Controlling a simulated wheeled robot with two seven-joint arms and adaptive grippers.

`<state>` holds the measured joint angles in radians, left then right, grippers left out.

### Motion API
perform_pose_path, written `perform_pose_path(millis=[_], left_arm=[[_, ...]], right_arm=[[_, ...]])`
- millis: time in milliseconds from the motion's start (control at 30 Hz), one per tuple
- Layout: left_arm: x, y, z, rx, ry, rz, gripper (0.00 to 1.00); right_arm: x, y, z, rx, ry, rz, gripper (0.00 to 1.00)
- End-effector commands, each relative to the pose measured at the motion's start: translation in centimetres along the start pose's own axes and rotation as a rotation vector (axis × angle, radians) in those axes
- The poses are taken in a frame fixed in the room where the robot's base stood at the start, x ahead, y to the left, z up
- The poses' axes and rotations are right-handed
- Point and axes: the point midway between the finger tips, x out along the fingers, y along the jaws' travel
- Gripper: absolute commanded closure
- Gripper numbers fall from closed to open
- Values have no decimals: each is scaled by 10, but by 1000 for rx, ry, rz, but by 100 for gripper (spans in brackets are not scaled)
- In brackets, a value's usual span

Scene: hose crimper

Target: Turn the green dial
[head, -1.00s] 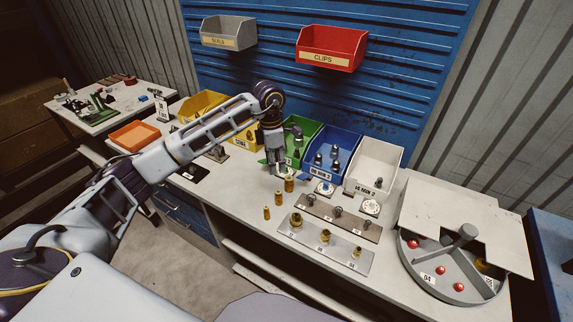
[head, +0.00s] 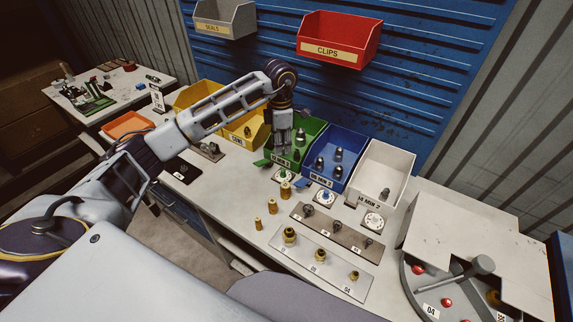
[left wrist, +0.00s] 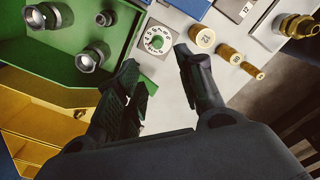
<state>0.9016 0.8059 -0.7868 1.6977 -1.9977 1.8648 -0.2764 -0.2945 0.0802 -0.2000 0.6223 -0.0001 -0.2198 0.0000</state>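The green dial (head: 284,175) is a small green knob on a white marked plate, on the bench in front of the green bin (head: 311,137). In the left wrist view the dial (left wrist: 156,41) shows whole, with numbers around it. My left gripper (head: 283,153) points down at the front of the green bin, just behind the dial in the head view. In the left wrist view its two fingers (left wrist: 158,68) are apart with nothing between them, and the dial lies beyond the gap between the tips. My right gripper is not in view.
A blue dial (head: 325,196) and a white dial (head: 374,220) sit to the right, before the blue bin (head: 335,158) and white bin (head: 386,172). A yellow bin (head: 243,131) is at left.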

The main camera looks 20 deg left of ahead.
Motion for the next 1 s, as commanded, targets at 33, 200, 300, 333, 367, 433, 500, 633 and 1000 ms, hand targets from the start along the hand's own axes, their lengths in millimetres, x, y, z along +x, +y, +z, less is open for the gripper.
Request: perform_pose_path(millis=[33,200,300,333,367,433,500,633,1000], left_arm=[[0,0,0,0,0,0,62],[0,0,0,0,0,0,62],[0,0,0,0,0,0,62],[0,0,0,0,0,0,62],[0,0,0,0,0,0,62],[0,0,0,0,0,0,62],[0,0,0,0,0,0,62],[3,0,0,0,0,0,62],[33,-1,0,0,2,-2,62]], right_arm=[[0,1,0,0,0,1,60],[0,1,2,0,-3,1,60],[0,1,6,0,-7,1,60],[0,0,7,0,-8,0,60],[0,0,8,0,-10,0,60],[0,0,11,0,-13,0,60],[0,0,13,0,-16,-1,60],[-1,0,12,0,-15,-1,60],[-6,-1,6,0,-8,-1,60]])
